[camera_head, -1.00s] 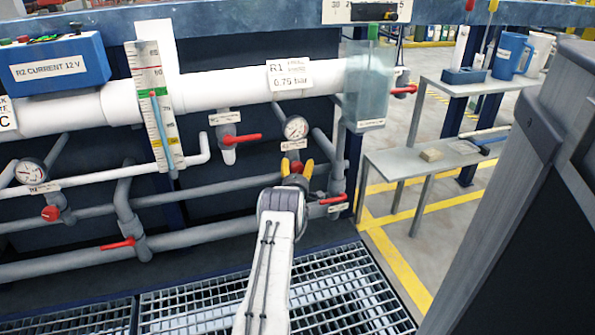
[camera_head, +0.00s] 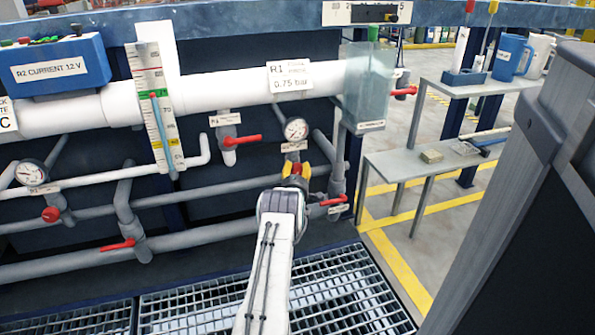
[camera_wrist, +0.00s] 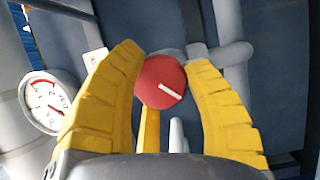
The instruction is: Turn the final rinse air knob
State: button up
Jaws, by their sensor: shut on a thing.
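The red round knob (camera_wrist: 161,82) with a white pointer line shows in the wrist view; the line slants from its middle towards the lower right. My gripper (camera_wrist: 164,68) has its yellow fingers on both sides of the knob and is shut on it. In the head view, my gripper (camera_head: 296,167) reaches the pipework below the small round gauge (camera_head: 296,130), and the red knob (camera_head: 296,169) is mostly hidden between the fingers. The gauge (camera_wrist: 45,103) also shows left of the fingers in the wrist view. Its reading is too small to tell.
A placard (camera_head: 289,77) reads R1 and 0.75 bar. Red lever handles (camera_head: 242,140) and (camera_head: 334,201) sit on pipes near my gripper. A second gauge (camera_head: 31,172) and another red knob (camera_head: 51,214) are at the left. Grating (camera_head: 280,290) covers the floor in front.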

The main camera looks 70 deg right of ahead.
jog(key=shift+s+f+m+y, duration=0.15)
jog(key=shift+m+y, duration=0.35)
jog(key=shift+m, duration=1)
jog(key=o, duration=1.2)
jog(key=shift+v, duration=5.95)
